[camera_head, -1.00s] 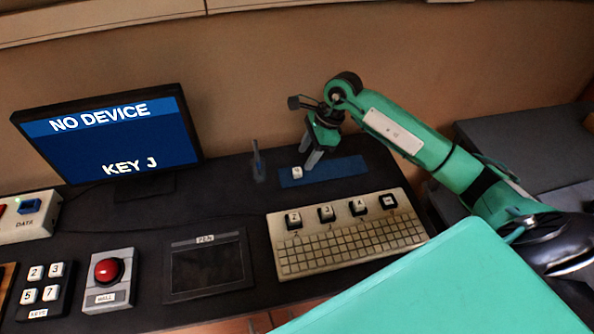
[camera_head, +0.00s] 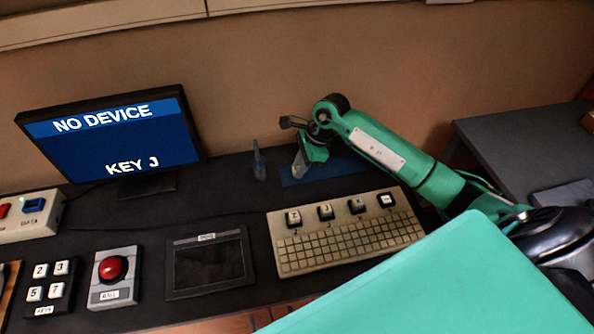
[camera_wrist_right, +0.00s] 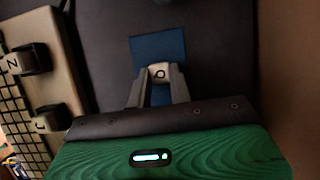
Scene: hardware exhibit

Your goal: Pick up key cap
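A white key cap (camera_wrist_right: 159,73) with a round letter, Q or O, is over the blue mat (camera_wrist_right: 150,46) in the right wrist view. My right gripper (camera_wrist_right: 159,76) has one finger on each side of the cap. The fingertips look very close to its sides; I cannot tell whether they press on it. In the head view my right gripper (camera_head: 298,165) points down at the left part of the blue mat (camera_head: 335,170) and hides the cap. My left gripper is not in view.
A beige keyboard (camera_head: 345,245) with several large key caps stands in front of the mat. An upright pen-like thing (camera_head: 258,160) stands left of the gripper. A monitor (camera_head: 110,140) reads "NO DEVICE, KEY J". A tablet (camera_head: 208,265) and red button (camera_head: 113,268) are front left.

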